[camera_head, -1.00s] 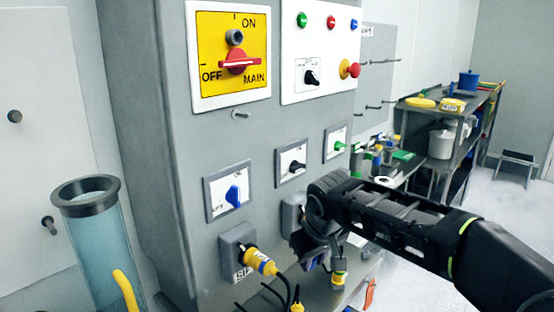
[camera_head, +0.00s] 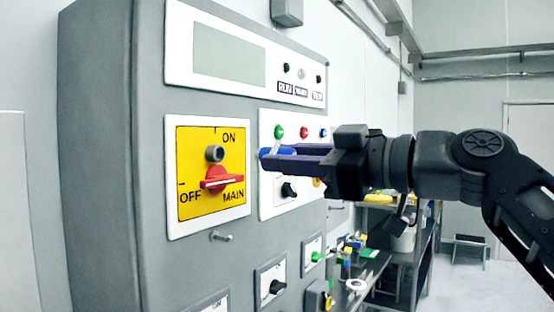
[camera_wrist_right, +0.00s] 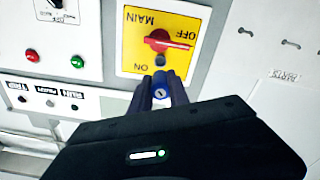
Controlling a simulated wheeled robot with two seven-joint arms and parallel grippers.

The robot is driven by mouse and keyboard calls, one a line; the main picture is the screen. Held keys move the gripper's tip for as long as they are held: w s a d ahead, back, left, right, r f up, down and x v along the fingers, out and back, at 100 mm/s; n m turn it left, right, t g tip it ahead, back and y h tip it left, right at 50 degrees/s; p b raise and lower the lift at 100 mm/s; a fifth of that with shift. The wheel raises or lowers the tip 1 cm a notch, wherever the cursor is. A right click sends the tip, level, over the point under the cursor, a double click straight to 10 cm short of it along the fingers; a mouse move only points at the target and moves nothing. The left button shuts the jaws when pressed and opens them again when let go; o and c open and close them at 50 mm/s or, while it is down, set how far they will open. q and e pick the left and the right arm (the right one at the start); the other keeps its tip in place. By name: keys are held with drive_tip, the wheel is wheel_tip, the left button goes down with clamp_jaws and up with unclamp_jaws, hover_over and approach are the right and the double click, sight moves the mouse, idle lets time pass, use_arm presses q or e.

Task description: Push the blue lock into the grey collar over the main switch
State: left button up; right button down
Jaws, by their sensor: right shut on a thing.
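The main switch is a yellow plate with a red handle (camera_head: 216,181) lying level toward OFF. The grey collar (camera_head: 214,153) is a dark round ring above the handle; it also shows in the right wrist view (camera_wrist_right: 160,60), where the plate appears upside down. My right gripper (camera_head: 268,156) is shut on the blue lock (camera_head: 277,152), which shows between the fingers in the right wrist view (camera_wrist_right: 160,91). In the head view the lock is right of the collar, at about its height, and apart from it. My left gripper is not in view.
A button panel (camera_head: 266,200) with coloured buttons and a black knob is behind my right fingers. A display panel (camera_head: 180,75) is above. A small metal peg (camera_head: 221,237) sticks out below the switch plate. A shelf (camera_head: 420,262) stands at the far right.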

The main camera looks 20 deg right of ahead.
sight(256, 156)
idle(0.4)
drive_tip(key=p+x, duration=0.2)
drive_tip(key=x, duration=0.5)
idle(0.5)
drive_tip(key=shift+b, duration=0.4)
idle(2.2)
drive_tip(key=shift+x, duration=0.95)
idle(0.6)
drive_tip(key=c, duration=1.2)
unclamp_jaws()
drive_tip(key=shift+o, duration=0.2)
